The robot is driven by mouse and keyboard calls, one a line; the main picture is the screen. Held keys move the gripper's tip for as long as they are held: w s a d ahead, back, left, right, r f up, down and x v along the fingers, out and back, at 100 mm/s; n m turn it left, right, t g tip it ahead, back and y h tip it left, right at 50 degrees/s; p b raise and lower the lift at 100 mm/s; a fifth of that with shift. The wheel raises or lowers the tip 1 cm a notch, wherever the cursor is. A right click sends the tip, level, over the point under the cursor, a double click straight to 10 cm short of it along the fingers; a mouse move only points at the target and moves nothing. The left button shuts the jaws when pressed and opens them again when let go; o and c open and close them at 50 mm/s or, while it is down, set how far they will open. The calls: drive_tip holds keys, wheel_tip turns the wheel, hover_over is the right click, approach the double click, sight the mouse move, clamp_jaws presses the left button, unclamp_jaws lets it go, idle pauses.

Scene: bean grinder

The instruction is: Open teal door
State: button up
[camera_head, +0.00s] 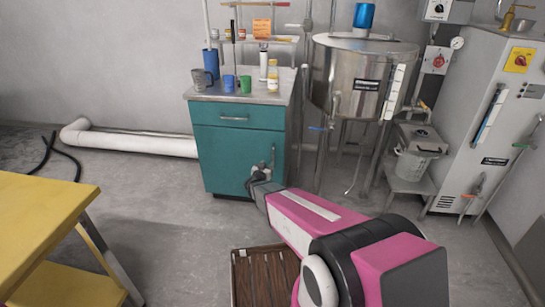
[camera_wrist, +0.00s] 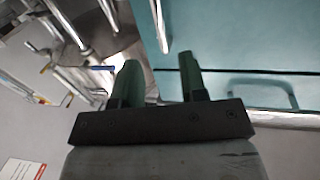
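The teal door (camera_head: 232,155) is the lower front of a teal cabinet and looks shut. It also shows in the wrist view (camera_wrist: 230,40), where the picture appears upside down. Its upright metal handle (camera_head: 273,156) is near the door's right edge. In the wrist view the handle (camera_wrist: 161,25) appears just beyond the fingertips, in line with the gap between them. My gripper (camera_head: 257,175) is at the lower right of the door, close to the handle. In the wrist view my gripper (camera_wrist: 160,72) has its two dark green fingers apart with nothing between them. Contact with the handle cannot be told.
A drawer with a handle (camera_head: 233,118) is above the door. Cups and bottles stand on the worktop (camera_head: 215,92). A steel tank (camera_head: 345,75) on legs stands close on the right. A brown slatted crate (camera_head: 262,278) and a yellow table (camera_head: 40,215) are nearer; floor before the door is clear.

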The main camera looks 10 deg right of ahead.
sight(273, 155)
drive_tip(key=x, duration=0.9)
drive_tip(key=shift+w, duration=0.15)
clamp_jaws()
